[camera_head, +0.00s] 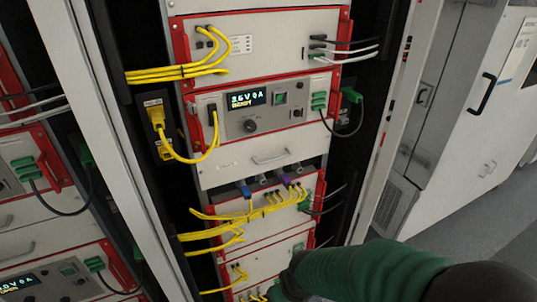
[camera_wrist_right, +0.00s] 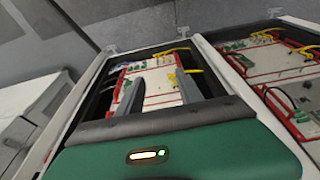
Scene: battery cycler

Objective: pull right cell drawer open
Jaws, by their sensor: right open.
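The drawer front (camera_head: 232,171) is a plain white panel with a bar handle (camera_head: 270,158), under the lit display unit in the middle rack. It looks shut, though the steep view makes this hard to judge. My right arm enters the head view from the lower right; its forward end is low in front of the rack, below the handle, and the fingers cannot be made out there. In the right wrist view my right gripper (camera_wrist_right: 155,84) is open, with nothing seen between its two grey fingers, pointing at the rack. My left gripper is not in view.
Yellow cables (camera_head: 225,226) hang in front of the units below the drawer. A blue plug (camera_head: 244,190) and a purple plug (camera_head: 285,179) sit just under it. A second rack stands at left with another handle (camera_head: 18,252). White cabinets (camera_head: 480,100) stand at right.

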